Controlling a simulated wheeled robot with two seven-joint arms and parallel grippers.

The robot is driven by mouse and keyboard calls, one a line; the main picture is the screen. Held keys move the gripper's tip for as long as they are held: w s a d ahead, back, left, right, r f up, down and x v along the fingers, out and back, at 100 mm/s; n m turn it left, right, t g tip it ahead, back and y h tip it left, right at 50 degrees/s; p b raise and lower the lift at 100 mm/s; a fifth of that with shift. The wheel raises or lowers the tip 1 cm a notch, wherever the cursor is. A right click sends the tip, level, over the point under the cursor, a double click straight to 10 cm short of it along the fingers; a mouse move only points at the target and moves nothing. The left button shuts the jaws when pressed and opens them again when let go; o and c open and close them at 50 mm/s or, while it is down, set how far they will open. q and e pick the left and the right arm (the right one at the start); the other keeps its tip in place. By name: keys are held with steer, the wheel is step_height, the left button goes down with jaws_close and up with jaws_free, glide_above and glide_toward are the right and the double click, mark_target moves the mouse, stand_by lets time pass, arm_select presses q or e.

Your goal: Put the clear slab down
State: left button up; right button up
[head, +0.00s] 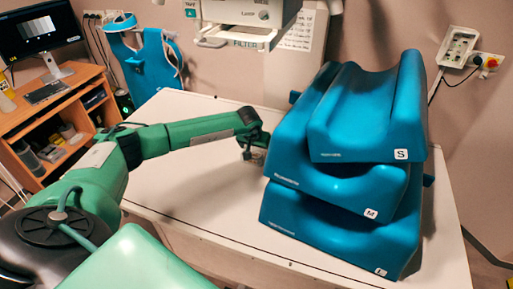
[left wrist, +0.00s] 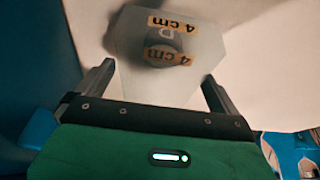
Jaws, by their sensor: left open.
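The clear slab (left wrist: 135,72) shows in the left wrist view as a pale, see-through plate with cut corners and two orange "4 cm" labels. It appears to lie on the white table top (left wrist: 265,75). My left gripper (left wrist: 158,73) is open, with one finger on each side of the slab's near end and visible gaps to both. In the head view my left gripper (head: 253,154) is low over the table, just left of the blue cushions. I cannot make out the slab there. My right gripper is not in view.
Stacked blue cushions (head: 350,185) marked S, M and L stand close to the right of my left gripper. The white table (head: 195,195) is bare to its left and front. A machine (head: 245,20) overhangs the back. A wooden desk (head: 50,120) stands far left.

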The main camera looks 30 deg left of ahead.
arm_select(q)
steer(key=shift+r, duration=0.15)
steer(key=shift+s+r, duration=0.1)
steer(key=shift+r, duration=0.05)
steer(key=b+v, duration=0.3)
steer(key=v, duration=0.8)
steer(key=shift+s+r+b, duration=0.2)
steer(key=shift+r+b, duration=0.1)
steer(key=shift+b, duration=0.1)
steer(key=shift+d, duration=0.1)
